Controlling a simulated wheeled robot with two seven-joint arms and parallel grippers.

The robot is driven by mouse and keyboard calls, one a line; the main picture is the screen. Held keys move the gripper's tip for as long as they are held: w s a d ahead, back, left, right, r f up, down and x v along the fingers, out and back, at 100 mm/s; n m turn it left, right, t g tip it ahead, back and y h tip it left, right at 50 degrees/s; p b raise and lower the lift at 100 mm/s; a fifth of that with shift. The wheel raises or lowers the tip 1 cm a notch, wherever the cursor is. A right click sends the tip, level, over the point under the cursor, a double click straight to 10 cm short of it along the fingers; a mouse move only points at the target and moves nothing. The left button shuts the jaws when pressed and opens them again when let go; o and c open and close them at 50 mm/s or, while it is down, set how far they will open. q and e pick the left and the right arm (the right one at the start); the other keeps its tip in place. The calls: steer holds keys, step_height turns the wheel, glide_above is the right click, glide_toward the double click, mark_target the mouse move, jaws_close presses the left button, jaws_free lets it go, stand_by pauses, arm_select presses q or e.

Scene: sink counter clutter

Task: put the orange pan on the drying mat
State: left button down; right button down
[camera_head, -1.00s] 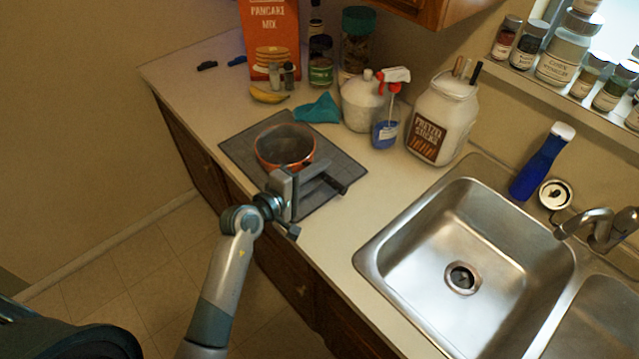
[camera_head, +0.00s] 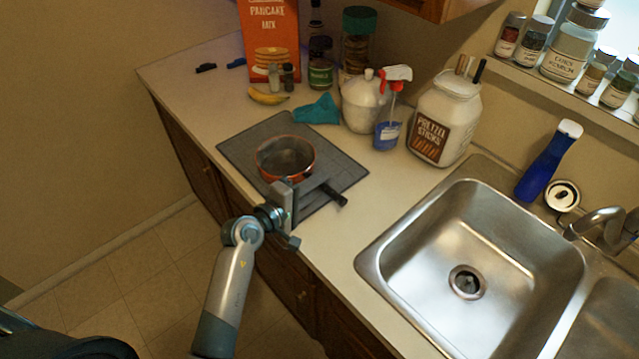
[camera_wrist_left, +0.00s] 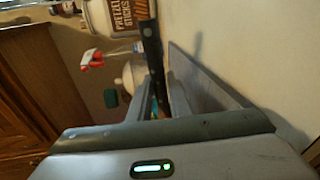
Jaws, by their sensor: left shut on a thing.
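The orange pan (camera_head: 287,176) is upright at the middle of the grey drying mat (camera_head: 243,147) in the head view. It appears to rest on the mat, though I cannot tell whether its base touches. Its dark handle (camera_head: 333,194) points to the lower right. My left gripper (camera_head: 305,189) is over the mat's front edge, shut on the pan near its handle. In the left wrist view the dark handle (camera_wrist_left: 152,50) stands between the two fingers. The fingers partly hide the handle's base. My right gripper is not in view.
A banana (camera_head: 268,97), a teal cloth (camera_head: 317,110), a white jar (camera_head: 362,103) and a spray bottle (camera_head: 390,125) stand behind the mat. The pretzel jar (camera_head: 445,118) is to the right. The sink (camera_head: 470,270) lies at the front right. Counter left of the mat is clear.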

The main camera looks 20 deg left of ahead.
arm_select(q)
steer(key=shift+f, duration=0.1)
steer(key=c, duration=1.6)
jaws_free()
steer(key=shift+c, duration=0.2)
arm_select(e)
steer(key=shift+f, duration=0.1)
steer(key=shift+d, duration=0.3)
